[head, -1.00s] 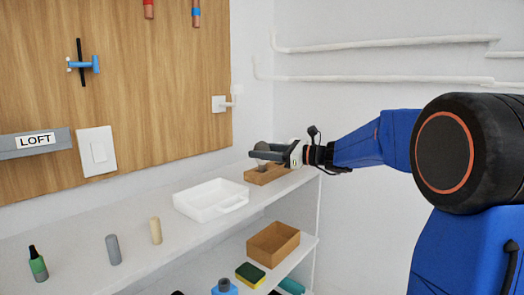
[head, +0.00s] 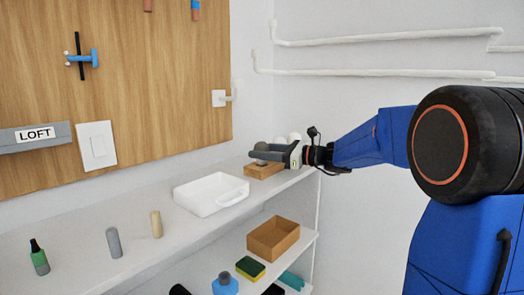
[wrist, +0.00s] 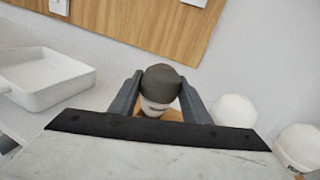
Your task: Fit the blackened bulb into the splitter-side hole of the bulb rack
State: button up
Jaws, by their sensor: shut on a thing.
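The blackened bulb (wrist: 160,80) is between my gripper's two fingers in the wrist view, its dark rounded top up and a paler band below. It also shows in the head view (head: 262,146) as a small dark dome. My gripper (wrist: 158,98) is shut on it, over the wooden bulb rack (head: 264,172) at the far end of the upper shelf. The bulb's lower end is hidden, so I cannot tell how deep it sits in a hole. Two white bulbs, one near (wrist: 233,110) and one farther right (wrist: 299,147), stand right of my gripper in the wrist view.
A white tray (head: 211,207) stands left of the rack on the upper shelf. A beige cylinder (head: 156,225), a grey cylinder (head: 114,243) and a green bottle (head: 39,259) stand nearer. A wooden box (head: 273,252) and a sponge (head: 250,268) are on the lower shelf.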

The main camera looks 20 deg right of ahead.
jog(key=o, duration=1.3)
jog(key=v, duration=1.7)
jog(key=shift+s+d, duration=0.1)
jog(key=shift+d, duration=0.1)
jog(key=s+a+f+n+g+h, duration=0.3)
jog(key=s+a+f+n, duration=0.25)
jog(key=s+a, duration=0.2)
jog(key=s+a+f+n+g+h, duration=0.2)
jog(key=s+a+f+n+g, duration=0.2)
jog(key=s+a+f, duration=0.4)
jog(key=s+d+f+n+h, duration=0.2)
jog(key=s+f+n+h, duration=0.1)
jog(key=s+n, duration=0.1)
jog(key=s+d+f+n+h, duration=0.3)
jog(key=s+f+n, duration=0.1)
jog(key=s, duration=0.3)
jog(key=s+d+f+n+t+h, duration=0.1)
jog(key=s+d+f+n+h, duration=0.2)
jog(key=s+n, duration=0.3)
jog(key=shift+s+d+f, duration=0.2)
jog(key=shift+d+f, duration=0.05)
jog(key=shift+f, duration=0.1)
